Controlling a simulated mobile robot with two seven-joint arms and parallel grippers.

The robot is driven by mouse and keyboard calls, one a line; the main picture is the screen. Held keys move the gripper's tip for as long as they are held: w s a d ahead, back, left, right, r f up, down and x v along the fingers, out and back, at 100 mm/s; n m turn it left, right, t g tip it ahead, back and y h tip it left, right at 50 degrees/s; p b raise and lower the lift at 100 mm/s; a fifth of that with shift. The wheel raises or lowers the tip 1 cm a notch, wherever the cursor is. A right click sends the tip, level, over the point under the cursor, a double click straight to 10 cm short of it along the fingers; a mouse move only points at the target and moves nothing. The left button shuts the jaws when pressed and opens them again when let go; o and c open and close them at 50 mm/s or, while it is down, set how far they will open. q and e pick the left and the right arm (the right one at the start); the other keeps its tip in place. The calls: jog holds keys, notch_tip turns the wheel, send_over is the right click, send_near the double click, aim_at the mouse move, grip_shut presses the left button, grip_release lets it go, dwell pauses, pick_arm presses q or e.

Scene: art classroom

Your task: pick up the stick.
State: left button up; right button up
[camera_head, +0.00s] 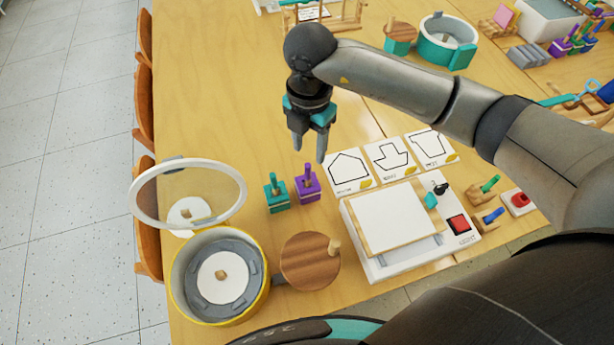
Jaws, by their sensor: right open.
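Several stick-like pieces are in view, and I cannot tell which one is the stick. A teal block with a green upright peg (276,192) and a purple block with a purple upright peg (307,184) stand side by side on the table. A green stick (489,184) and a blue stick (493,215) rest on small wooden holders at the right. My right gripper (309,148) points down above the table, just beyond the purple block in the picture. Its fingers are apart with nothing seen between them. My left gripper does not show.
A white device with a pale board (388,219) and red switch sits below three outline cards (388,158). A yellow round pot (186,282) with a raised clear lid and a round wooden disc (310,261) lie nearer. The table's left middle (215,110) is clear.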

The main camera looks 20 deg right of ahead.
aim_at(308, 174)
notch_tip(308, 174, down, 4)
jog(key=shift+f, duration=0.1)
jog(key=shift+f+b, duration=0.3)
jog(key=shift+f, duration=0.15)
notch_tip(308, 174, down, 5)
jog(key=shift+a+r+b, duration=0.1)
jog(key=shift+r+b, duration=0.1)
jog(key=shift+b, duration=0.2)
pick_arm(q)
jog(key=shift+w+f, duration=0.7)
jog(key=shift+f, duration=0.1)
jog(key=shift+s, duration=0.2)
pick_arm(e)
grip_shut()
